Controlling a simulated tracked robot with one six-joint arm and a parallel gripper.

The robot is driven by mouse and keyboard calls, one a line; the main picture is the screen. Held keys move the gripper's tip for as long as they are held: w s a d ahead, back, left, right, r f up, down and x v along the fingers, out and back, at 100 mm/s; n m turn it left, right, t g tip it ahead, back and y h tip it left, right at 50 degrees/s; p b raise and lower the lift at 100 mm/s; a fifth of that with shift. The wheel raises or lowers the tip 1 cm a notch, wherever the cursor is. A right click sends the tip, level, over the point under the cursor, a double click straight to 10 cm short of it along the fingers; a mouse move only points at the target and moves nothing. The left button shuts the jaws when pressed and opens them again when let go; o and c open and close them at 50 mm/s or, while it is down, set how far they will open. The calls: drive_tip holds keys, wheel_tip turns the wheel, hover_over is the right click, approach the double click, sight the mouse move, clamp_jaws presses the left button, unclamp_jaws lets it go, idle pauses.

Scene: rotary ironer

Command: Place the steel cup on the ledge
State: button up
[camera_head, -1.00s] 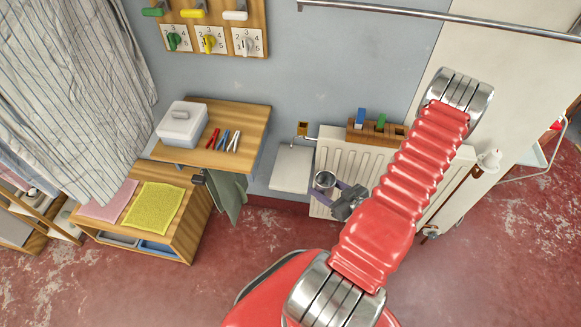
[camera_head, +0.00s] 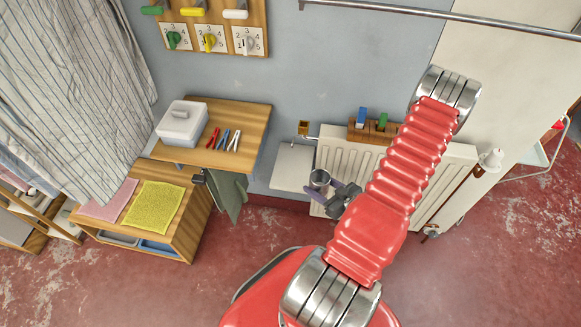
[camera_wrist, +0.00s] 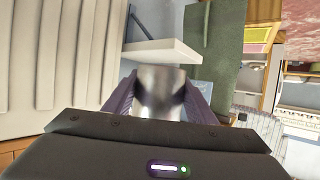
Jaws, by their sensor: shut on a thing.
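The steel cup (camera_head: 320,179) is held in my gripper (camera_head: 333,187), whose purple fingers close on it from both sides. In the wrist view the cup (camera_wrist: 160,92) sits between the two fingers, blurred and shiny. In the head view it looks upright, with its open mouth toward the camera. The ledge, a white shelf (camera_head: 290,168) on the wall left of the radiator, is just left of the cup in the head view. In the wrist view the ledge (camera_wrist: 165,52) shows beyond the cup. I cannot tell whether cup and ledge touch.
A ribbed radiator (camera_head: 455,175) stands behind my arm, with a wooden block holder (camera_head: 357,133) on top. A wooden shelf (camera_head: 250,113) with a white box (camera_head: 181,125) and pliers is at the left. A dark cloth (camera_head: 229,196) hangs below it.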

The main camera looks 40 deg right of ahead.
hover_over(292, 170)
drive_tip(key=shift+s, duration=0.4)
idle(0.3)
drive_tip(key=shift+w, duration=0.25)
drive_tip(key=shift+w+f, duration=0.2)
drive_tip(key=shift+w, duration=0.05)
drive_tip(key=shift+f, duration=1.55)
drive_tip(key=o, duration=1.1)
drive_tip(key=shift+f, duration=0.1)
